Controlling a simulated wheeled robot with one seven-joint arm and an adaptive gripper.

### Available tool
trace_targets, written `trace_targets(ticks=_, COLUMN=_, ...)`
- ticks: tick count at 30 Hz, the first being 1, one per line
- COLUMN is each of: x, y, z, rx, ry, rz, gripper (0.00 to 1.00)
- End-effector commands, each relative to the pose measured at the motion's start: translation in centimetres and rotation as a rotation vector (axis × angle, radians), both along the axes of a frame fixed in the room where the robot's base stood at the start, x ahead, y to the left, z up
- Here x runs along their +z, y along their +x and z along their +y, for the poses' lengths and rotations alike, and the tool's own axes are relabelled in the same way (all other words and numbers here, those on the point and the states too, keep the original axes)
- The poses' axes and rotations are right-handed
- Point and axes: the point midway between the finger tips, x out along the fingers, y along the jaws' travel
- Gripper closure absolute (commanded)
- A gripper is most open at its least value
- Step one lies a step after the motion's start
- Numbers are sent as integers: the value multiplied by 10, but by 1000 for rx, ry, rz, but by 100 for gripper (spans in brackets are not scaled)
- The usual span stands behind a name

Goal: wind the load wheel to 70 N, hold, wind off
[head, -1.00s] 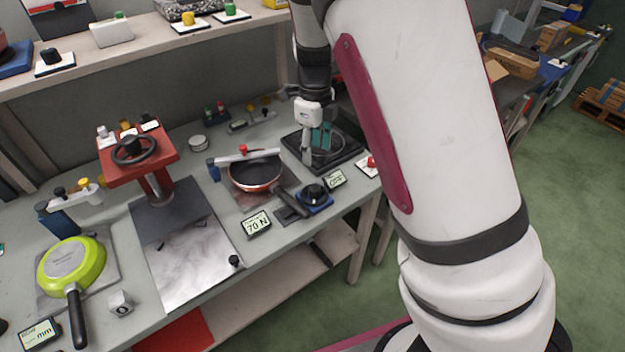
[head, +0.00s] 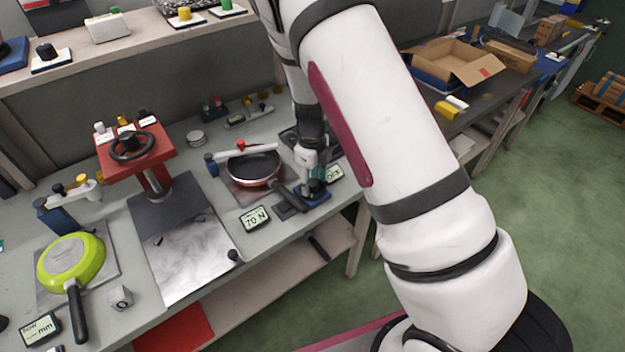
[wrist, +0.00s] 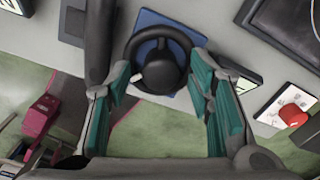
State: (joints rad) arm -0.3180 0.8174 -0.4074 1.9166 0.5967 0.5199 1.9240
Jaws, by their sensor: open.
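The load wheel (wrist: 180,38) is a black ring with a round hub on a blue base (wrist: 146,25), seen in the wrist view. My gripper (wrist: 160,66) is open, with one teal-padded finger on each side of the hub. I cannot tell whether either finger touches it. In the head view my gripper (head: 314,178) is over the blue base (head: 318,199) and hides most of the wheel. A small sign (head: 255,218) to the left reads 70 N. Another display (head: 334,175), behind my gripper, is partly hidden and its reading is not legible.
A red pan (head: 253,168) lies left of the wheel, its dark handle (wrist: 97,40) close to my left finger. A red button (wrist: 292,114) is on the right in the wrist view. A red press (head: 140,150) and a green pan (head: 72,260) stand farther left.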

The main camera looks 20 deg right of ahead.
Motion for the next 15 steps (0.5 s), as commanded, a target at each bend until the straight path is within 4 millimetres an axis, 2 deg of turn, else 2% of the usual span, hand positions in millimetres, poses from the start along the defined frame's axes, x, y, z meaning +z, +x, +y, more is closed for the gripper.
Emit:
trace_targets(ticks=10, x=-3, y=0, z=0, rx=0, ry=1, rz=-1, gripper=52)
trace_targets(ticks=15, x=-3, y=0, z=0, rx=0, ry=1, rz=-1, gripper=91)
